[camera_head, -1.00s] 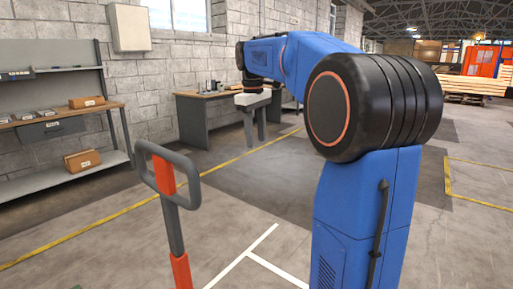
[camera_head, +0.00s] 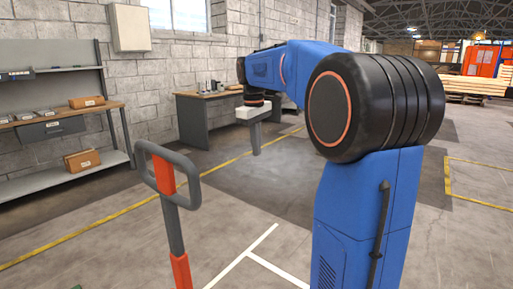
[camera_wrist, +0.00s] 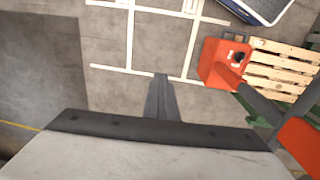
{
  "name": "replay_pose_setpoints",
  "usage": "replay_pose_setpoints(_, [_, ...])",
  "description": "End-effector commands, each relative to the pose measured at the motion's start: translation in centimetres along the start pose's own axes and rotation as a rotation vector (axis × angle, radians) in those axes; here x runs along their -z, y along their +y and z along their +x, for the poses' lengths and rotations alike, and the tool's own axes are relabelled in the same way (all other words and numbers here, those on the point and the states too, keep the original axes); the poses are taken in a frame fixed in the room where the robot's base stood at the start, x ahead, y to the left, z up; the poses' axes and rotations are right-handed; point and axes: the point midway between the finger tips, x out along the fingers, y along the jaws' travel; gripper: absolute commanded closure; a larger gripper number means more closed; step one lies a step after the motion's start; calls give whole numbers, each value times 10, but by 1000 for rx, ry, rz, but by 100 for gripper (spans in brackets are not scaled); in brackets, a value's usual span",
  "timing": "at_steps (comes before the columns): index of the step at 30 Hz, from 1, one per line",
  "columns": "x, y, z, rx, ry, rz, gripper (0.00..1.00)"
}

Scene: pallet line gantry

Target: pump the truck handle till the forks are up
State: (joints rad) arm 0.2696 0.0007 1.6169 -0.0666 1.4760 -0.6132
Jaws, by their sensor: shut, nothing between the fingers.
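The truck handle, a grey loop with a red middle bar (camera_head: 164,174), stands upright on a grey and red shaft in the left foreground of the head view. In the wrist view the truck's red-orange body (camera_wrist: 213,62) is at upper right, and part of its red and grey handle (camera_wrist: 302,140) is at the right edge. My gripper (camera_head: 254,148) points down, behind and to the right of the handle, clear of it. In the wrist view my gripper (camera_wrist: 160,78) has its fingers together with nothing between them. I cannot see the forks.
A wooden pallet (camera_wrist: 282,68) lies beside the truck body. A workbench (camera_head: 191,121) stands behind my gripper by the wall. Shelving (camera_head: 52,130) with boxes is at left. The floor around the handle is open, with yellow and white lines.

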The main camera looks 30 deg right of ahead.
Motion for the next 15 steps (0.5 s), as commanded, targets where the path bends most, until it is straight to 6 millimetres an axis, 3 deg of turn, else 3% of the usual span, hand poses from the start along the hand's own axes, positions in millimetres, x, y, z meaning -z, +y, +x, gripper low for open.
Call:
replay_pose_setpoints(1, [0, 0, 0, 0, 0, 0, 99])
replay_pose_setpoints(6, [0, 0, 0, 0, 0, 0, 60])
replay_pose_setpoints(15, [0, 0, -1, 0, 0, 0, 60])
